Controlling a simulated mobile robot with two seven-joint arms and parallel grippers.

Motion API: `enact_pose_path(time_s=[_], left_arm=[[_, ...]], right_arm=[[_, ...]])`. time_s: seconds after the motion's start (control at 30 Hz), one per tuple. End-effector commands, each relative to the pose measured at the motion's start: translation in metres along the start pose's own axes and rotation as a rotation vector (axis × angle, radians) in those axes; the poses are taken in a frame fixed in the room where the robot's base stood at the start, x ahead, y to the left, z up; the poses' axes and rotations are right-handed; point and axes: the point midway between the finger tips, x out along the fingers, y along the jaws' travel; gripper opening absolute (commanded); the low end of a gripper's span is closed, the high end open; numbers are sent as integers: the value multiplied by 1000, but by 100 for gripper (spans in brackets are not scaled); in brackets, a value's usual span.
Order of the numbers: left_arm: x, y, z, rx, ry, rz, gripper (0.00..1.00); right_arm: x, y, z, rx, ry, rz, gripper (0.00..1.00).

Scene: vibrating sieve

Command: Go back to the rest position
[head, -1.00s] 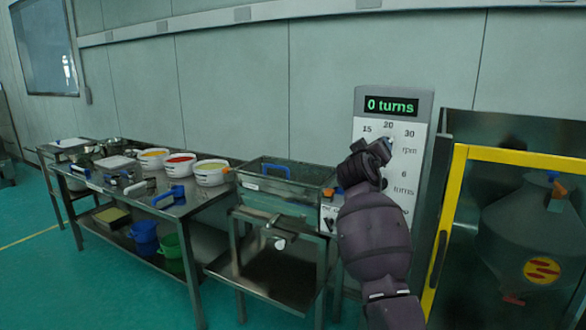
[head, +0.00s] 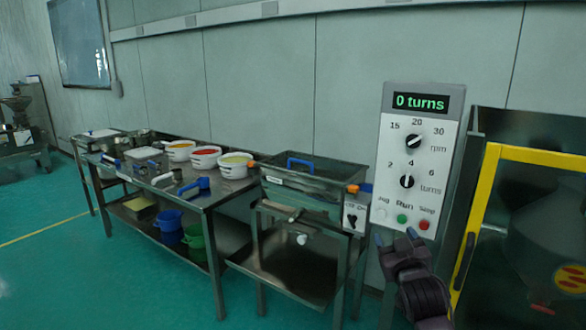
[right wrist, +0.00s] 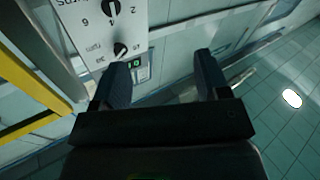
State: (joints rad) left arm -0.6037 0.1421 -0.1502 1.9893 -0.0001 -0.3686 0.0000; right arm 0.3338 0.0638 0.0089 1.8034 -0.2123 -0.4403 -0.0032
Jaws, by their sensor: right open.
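My right gripper (head: 398,240) is open and empty, below the lower edge of the control panel (head: 386,165). In the right wrist view my gripper (right wrist: 163,78) shows two fingers spread wide with nothing between them. The panel's display (head: 421,102) reads "0 turns". The rpm knob (head: 414,142) and the turns knob (head: 407,181) are uncovered. Below them are a white Jog button (head: 380,214), a green Run button (head: 402,219) and a red Stop button (head: 424,225). My left gripper is not in view.
A yellow-framed guard (head: 487,170) stands close at the right. The metal sieve box (head: 320,180) stands left of the panel. A steel table (head: 215,196) holds several white tubs, with a blue bucket (head: 168,228) and a green bucket (head: 196,236) below. Green floor is free at the left.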

Motion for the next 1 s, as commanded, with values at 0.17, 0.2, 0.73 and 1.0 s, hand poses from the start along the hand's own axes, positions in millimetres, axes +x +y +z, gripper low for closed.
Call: enact_pose_path(time_s=[0.17, 0.2, 0.73, 1.0], left_arm=[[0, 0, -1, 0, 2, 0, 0], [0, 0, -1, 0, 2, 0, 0], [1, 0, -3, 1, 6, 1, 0], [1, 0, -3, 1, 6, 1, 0]], right_arm=[[-61, -10, 67, 58, -80, -54, 69], [-75, -11, 80, 71, -98, -64, 69], [-294, -27, 239, 155, -481, -129, 69], [-376, -23, 282, 153, -641, -119, 69]])
